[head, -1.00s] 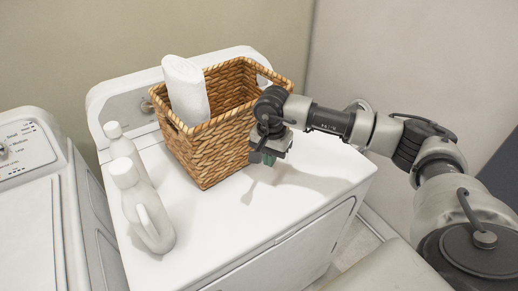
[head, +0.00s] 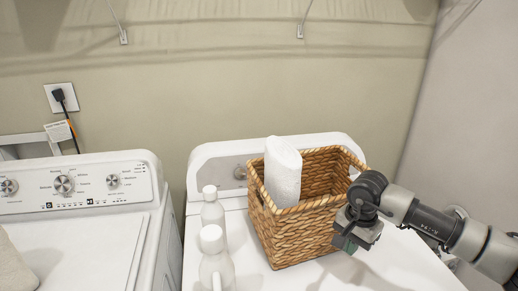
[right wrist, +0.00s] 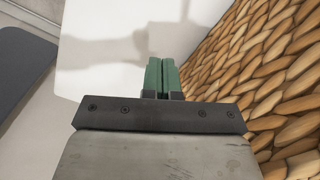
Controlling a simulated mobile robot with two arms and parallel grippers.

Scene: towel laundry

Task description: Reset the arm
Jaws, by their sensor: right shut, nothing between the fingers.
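My right gripper (head: 347,245) is beside the front right side of a wicker basket (head: 290,237), over the white machine top. In the right wrist view its two green fingers (right wrist: 161,76) are together with nothing between them, and the basket's woven wall (right wrist: 265,65) is close on the right. I cannot tell whether the gripper touches the basket. My left gripper is not in view.
Two white bottles (head: 213,212) (head: 216,262) stand left of the basket on the right machine (head: 215,160). Another machine with a knob panel (head: 80,187) stands on the left, with a pale cloth (head: 15,270) on it.

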